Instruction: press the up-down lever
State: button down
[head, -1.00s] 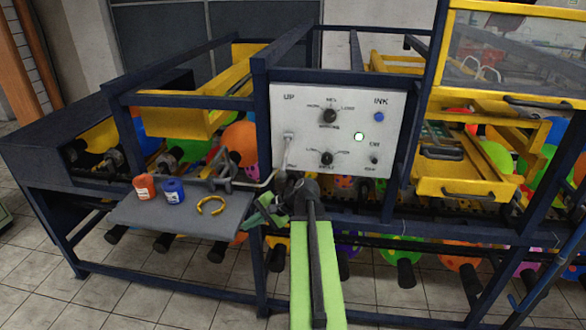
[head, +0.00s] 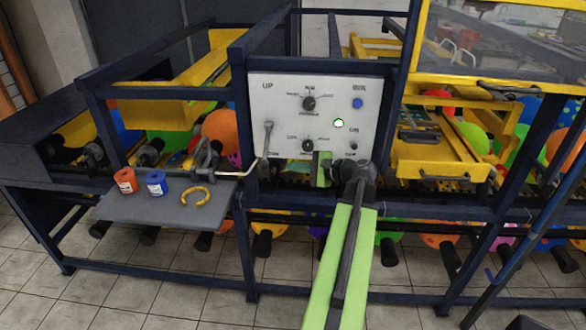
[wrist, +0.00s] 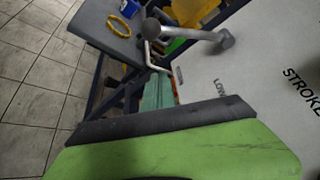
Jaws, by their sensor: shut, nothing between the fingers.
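The up-down lever (head: 267,140) is a grey lever on the left side of the white control panel (head: 292,98), under the word UP. In the wrist view the lever (wrist: 190,35) is a grey bar with a round end, at the top beside the printed LOW. My gripper (head: 321,168), green and black, is shut and empty in front of the panel's lower edge. It is to the right of the lever and lower, apart from it in the head view.
A grey shelf (head: 140,212) at left holds an orange pot (head: 125,181), a blue pot (head: 156,183) and a yellow ring (head: 195,196). A bent metal rod (head: 240,172) sticks out between shelf and panel. Knobs and a lit button (head: 338,123) are on the panel.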

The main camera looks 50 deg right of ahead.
aim_at(266, 146)
jog(key=w+a, duration=0.4)
jog(key=w, duration=0.1)
jog(key=shift+w+r+p, duration=0.15)
jog(key=shift+w+p, duration=0.2)
jog(key=shift+p, duration=0.05)
jog(key=shift+s+r, duration=0.1)
